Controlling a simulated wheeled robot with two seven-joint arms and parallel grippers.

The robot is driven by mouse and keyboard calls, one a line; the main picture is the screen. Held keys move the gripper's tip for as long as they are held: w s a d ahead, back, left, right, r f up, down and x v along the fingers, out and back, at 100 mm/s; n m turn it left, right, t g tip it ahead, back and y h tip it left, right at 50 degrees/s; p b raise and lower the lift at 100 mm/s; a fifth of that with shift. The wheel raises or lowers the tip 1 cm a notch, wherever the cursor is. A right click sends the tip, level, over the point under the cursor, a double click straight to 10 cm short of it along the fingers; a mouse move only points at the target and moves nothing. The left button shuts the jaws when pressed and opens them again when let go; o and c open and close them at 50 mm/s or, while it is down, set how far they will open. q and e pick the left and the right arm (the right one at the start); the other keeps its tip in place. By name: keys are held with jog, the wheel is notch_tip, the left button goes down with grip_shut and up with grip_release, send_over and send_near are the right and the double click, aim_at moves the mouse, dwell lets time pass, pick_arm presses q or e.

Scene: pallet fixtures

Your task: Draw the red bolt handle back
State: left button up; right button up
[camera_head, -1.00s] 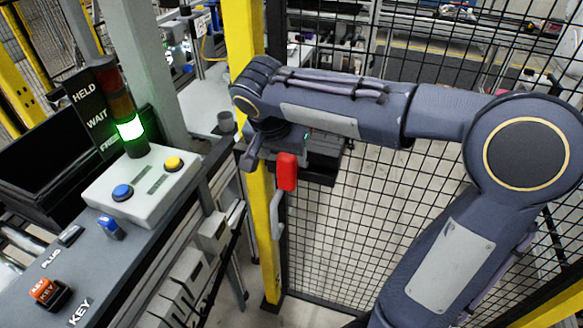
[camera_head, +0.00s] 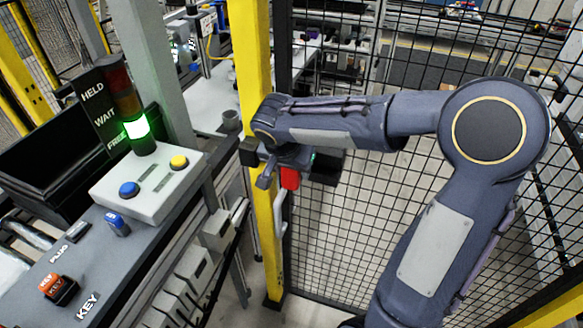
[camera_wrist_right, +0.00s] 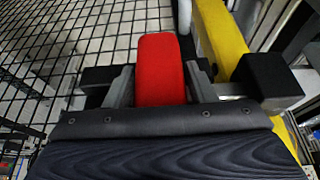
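The red bolt handle (camera_head: 290,178) is on the fence gate beside the yellow post, with its upper part hidden behind my right gripper (camera_head: 275,172) in the head view. In the right wrist view the red handle (camera_wrist_right: 160,72) stands between the two grey fingers of my right gripper (camera_wrist_right: 161,85). One finger is close along each side of it. I cannot tell whether the fingers press on it or leave a thin gap. My left gripper is not in view.
The yellow post (camera_head: 256,70) and a black block (camera_wrist_right: 268,78) are close beside the handle. Black mesh fence (camera_head: 345,230) spans the right. A control box (camera_head: 150,185) with blue and yellow buttons and a stack light lit green (camera_head: 137,127) stand at left.

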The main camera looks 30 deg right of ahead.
aim_at(312, 174)
grip_shut()
jog(key=shift+s+d, duration=0.3)
jog(key=shift+d, duration=0.05)
jog(key=s+d+b, duration=0.1)
jog(key=s+d, duration=0.1)
jog(key=s, duration=0.1)
jog(key=shift+d+b, duration=0.25)
jog(key=shift+b, duration=0.1)
jog(key=shift+c, duration=0.6)
grip_release()
jog(key=o, duration=0.5)
jog(key=shift+s+d, duration=0.1)
jog(key=shift+s, duration=0.05)
jog(key=shift+c, duration=0.2)
